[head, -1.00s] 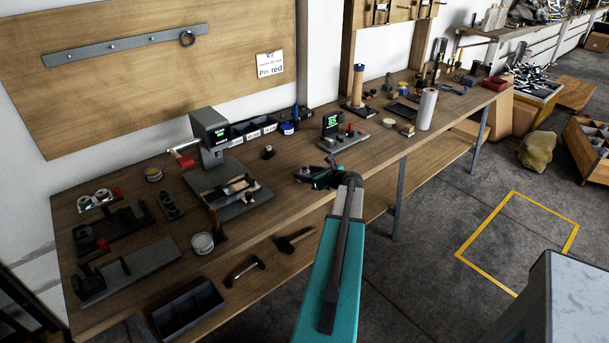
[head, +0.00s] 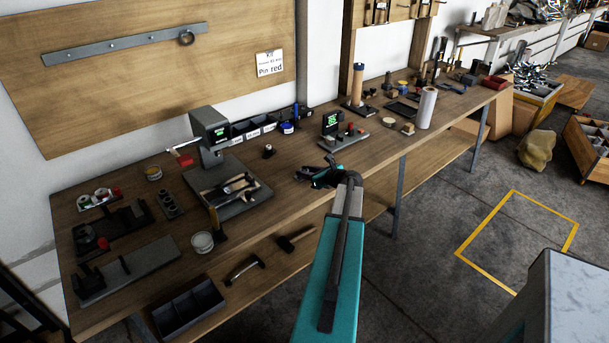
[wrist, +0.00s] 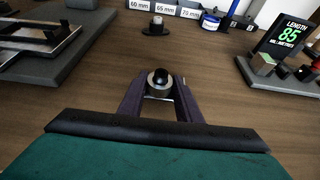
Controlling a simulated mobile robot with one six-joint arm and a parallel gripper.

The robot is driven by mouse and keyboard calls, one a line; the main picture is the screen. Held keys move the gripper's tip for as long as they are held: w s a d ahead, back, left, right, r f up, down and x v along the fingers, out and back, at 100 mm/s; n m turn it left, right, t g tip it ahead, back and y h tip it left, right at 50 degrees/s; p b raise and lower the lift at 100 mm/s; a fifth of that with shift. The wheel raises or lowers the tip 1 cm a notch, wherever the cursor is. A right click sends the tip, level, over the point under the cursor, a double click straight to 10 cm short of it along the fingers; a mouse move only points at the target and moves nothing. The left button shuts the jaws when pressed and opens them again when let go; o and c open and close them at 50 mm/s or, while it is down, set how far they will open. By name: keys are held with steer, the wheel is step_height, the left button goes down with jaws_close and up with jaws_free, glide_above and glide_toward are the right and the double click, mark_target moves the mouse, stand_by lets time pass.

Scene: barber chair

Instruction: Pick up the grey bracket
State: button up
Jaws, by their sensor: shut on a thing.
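My gripper (wrist: 160,92) is in the middle of the wrist view, its two dark fingers closed around a small grey metal piece (wrist: 157,91) with a black round top. The fingers and the viewing angle hide much of it, and I cannot make out a bracket shape. In the head view my gripper (head: 308,174) is low over the front part of the workbench (head: 290,205), right of the press. The held piece is too small to tell there. I cannot tell whether it touches the bench top.
A press (head: 210,135) with a grey base stands to the left. A length display (head: 332,122) on a grey stand is behind and to the right.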

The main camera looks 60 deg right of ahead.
steer(key=shift+r, duration=0.15)
steer(key=shift+r+b, duration=0.5)
steer(key=shift+r, duration=0.95)
steer(key=s+a+r+b, duration=0.1)
steer(key=s+a+b, duration=0.2)
steer(key=s+a, duration=0.8)
steer(key=shift+s+a+r, duration=0.15)
steer(key=shift+r, duration=0.25)
steer(key=shift+r, duration=0.2)
